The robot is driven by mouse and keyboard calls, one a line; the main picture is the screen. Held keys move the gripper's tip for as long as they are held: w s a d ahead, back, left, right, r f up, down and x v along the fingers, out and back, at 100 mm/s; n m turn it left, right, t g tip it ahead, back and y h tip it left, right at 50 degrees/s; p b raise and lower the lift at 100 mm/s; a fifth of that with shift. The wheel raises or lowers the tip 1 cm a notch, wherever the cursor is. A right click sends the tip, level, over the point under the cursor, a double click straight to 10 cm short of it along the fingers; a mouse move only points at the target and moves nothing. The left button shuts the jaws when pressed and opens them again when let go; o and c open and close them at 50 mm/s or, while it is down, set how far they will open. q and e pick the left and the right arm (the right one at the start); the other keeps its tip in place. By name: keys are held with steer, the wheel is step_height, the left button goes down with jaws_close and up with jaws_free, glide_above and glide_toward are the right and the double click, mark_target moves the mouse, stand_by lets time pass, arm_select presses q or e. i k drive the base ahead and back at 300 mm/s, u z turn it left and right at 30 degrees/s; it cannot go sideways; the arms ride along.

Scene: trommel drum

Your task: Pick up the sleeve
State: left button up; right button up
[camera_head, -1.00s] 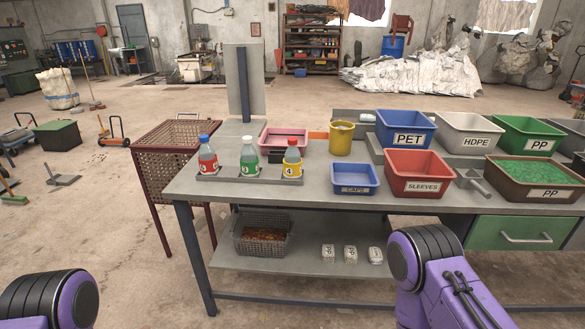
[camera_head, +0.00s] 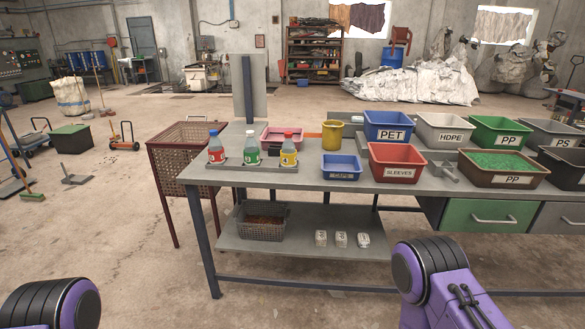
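Three bottles stand upright in a grey holder on the bench: one with a red sleeve (camera_head: 216,154), one with a green sleeve (camera_head: 251,154) and one with a yellow sleeve (camera_head: 288,156). No loose sleeve can be made out. A red bin marked SLEEVES (camera_head: 399,174) stands on the bench to the right, next to a blue bin marked CAPS (camera_head: 341,174). Whether anything lies inside them is hard to tell. Only purple and black links of my two arms show at the bottom left and bottom right. Both grippers are out of view, well away from the bottles.
The grey bench (camera_head: 320,184) spans the middle and right. Bins marked PET (camera_head: 388,133), HDPE, PP and PS stand behind. A rust-red mesh basket (camera_head: 180,170) stands at the bench's left end. A wire basket (camera_head: 262,230) sits on the lower shelf.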

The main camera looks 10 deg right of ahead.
mark_target(286, 160)
steer(key=z, duration=0.15)
steer(key=i, duration=0.95)
steer(key=u, duration=0.7)
